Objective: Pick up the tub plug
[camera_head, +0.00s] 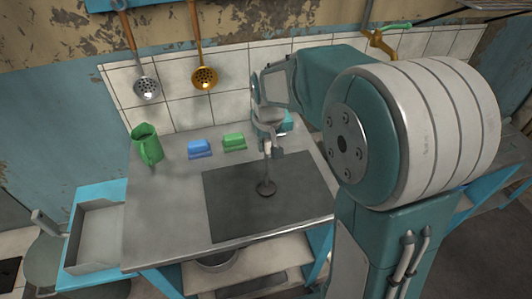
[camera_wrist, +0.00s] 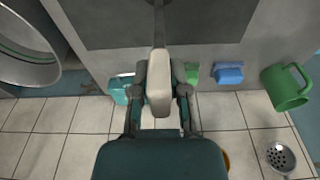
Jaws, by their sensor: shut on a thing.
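I cannot tell whether the disc touches the panel.
A green mug (camera_head: 147,145), a blue block (camera_head: 199,148) and a green block (camera_head: 234,142) stand at the back of the counter (camera_head: 160,222). Skimmers (camera_head: 146,88) hang on the tiled wall. A large round metal vessel (camera_wrist: 28,45) shows in the wrist view. The counter's front left is clear.

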